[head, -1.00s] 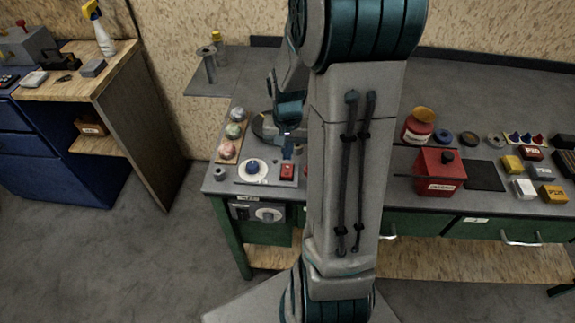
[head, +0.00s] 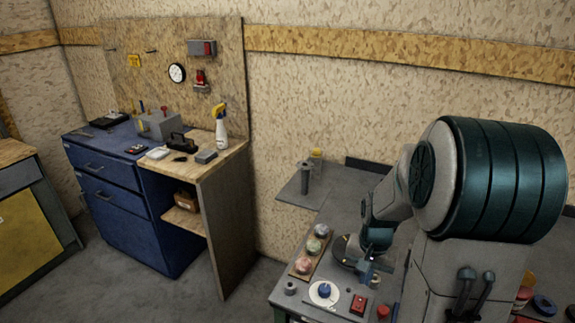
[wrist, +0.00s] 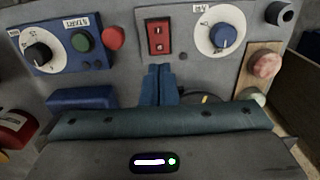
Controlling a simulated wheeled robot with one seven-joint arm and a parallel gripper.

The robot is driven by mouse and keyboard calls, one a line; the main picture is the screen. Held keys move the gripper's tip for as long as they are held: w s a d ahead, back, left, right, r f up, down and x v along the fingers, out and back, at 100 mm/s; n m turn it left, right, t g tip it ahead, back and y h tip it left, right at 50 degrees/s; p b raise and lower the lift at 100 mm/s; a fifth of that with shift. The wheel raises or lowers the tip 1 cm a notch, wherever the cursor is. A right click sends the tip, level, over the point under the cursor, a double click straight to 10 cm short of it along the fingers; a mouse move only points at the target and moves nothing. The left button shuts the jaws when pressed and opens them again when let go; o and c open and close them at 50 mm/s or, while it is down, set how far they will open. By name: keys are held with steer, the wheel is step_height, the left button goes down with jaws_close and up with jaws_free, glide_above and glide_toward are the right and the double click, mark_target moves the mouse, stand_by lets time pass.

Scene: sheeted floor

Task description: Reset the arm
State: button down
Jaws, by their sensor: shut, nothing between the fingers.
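My arm stands on the right of the head view, its large dark teal joint in front of the bench. My gripper (head: 369,278) is low over the grey bench (head: 335,215), just behind a red rocker switch (head: 358,305). In the wrist view the two blue fingers of my gripper (wrist: 160,72) are together with nothing between them. They point toward the red rocker switch (wrist: 159,38), and I cannot tell whether they touch the panel.
A white dial with a blue knob (wrist: 222,36) is right of the switch. Several balls (head: 303,266) lie on a wooden strip. A spray bottle (head: 221,128) stands on the side cabinet.

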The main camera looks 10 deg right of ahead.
steer(key=s+a+r+n+t, duration=0.3)
steer(key=s+a+r+n, duration=0.4)
steer(key=s+a+r, duration=0.5)
steer(key=shift+v, duration=0.9)
steer(key=shift+s+d, duration=0.15)
